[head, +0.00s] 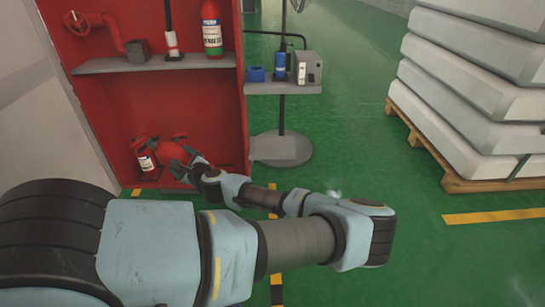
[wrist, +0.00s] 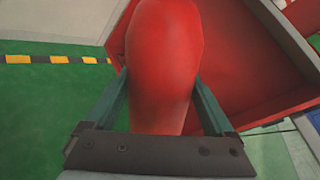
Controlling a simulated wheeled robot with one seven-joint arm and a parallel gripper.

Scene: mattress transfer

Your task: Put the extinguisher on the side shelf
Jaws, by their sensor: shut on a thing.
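My gripper (head: 188,164) is shut on a red extinguisher (head: 171,151), low in front of the red cabinet. In the wrist view the extinguisher's smooth red body (wrist: 160,65) fills the space between the two fingers of my gripper (wrist: 157,84). Its top and label are out of sight there. The grey side shelf (head: 255,88) juts out to the right of the cabinet, higher than my gripper. It carries a small blue box, a blue bottle and a grey device, with little bare surface.
The red cabinet (head: 112,110) has an inner shelf (head: 100,66) bearing another extinguisher (head: 211,30) and other gear. A labelled extinguisher (head: 146,160) stands at its bottom. A pole with a round base (head: 280,149) stands right.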

